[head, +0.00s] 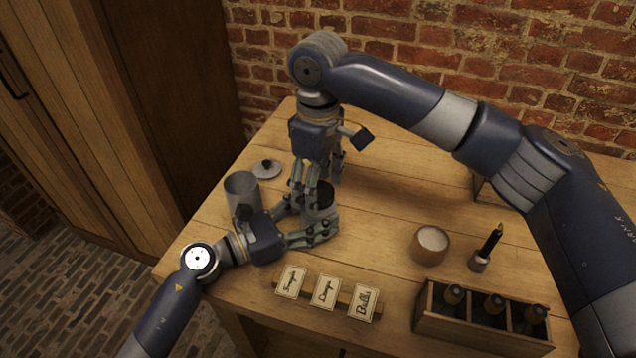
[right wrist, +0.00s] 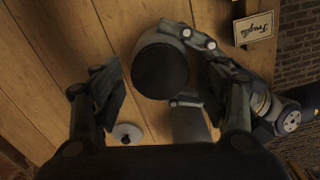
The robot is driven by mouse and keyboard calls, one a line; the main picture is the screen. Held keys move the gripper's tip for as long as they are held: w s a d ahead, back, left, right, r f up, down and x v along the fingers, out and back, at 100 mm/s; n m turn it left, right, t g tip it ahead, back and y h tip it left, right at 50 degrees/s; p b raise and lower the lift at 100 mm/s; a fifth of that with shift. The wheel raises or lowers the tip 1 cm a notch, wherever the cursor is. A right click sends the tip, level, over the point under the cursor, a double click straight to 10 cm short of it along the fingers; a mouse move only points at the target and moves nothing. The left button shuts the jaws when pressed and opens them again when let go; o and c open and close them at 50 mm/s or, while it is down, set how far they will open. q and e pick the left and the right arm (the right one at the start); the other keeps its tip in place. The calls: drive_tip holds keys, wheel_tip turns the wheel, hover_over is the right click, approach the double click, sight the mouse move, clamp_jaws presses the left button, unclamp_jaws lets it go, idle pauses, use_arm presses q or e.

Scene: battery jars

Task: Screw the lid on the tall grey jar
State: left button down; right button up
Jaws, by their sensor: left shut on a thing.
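A grey jar with a dark round top (head: 323,190) stands in my left gripper (head: 322,232), whose fingers are shut around its side. A grey lid with a small knob (head: 267,169) lies on the table, also seen in the right wrist view (right wrist: 127,133). My right gripper (right wrist: 172,92) points down over the held jar, open, its fingers apart. In the head view its fingers partly hide the jar.
Another grey, open-topped jar (head: 242,190) stands at the table's left, near the loose lid. Three label cards (head: 325,291) stand at the front. A bowl of white stuff (head: 431,243), a small dark-handled tool (head: 485,250) and a wooden bottle crate (head: 465,333) are at right.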

drive_tip(key=shift+r, duration=0.1)
drive_tip(key=shift+r, duration=2.2)
drive_tip(key=shift+c, duration=0.3)
drive_tip(key=n, duration=0.1)
drive_tip(key=r+n, duration=0.1)
drive_tip(key=n, duration=0.1)
drive_tip(key=shift+r, duration=0.25)
drive_tip(key=r+n, duration=0.1)
drive_tip(key=n, duration=0.1)
drive_tip(key=r+n, duration=0.1)
drive_tip(key=n, duration=0.1)
drive_tip(key=shift+f, duration=4.05)
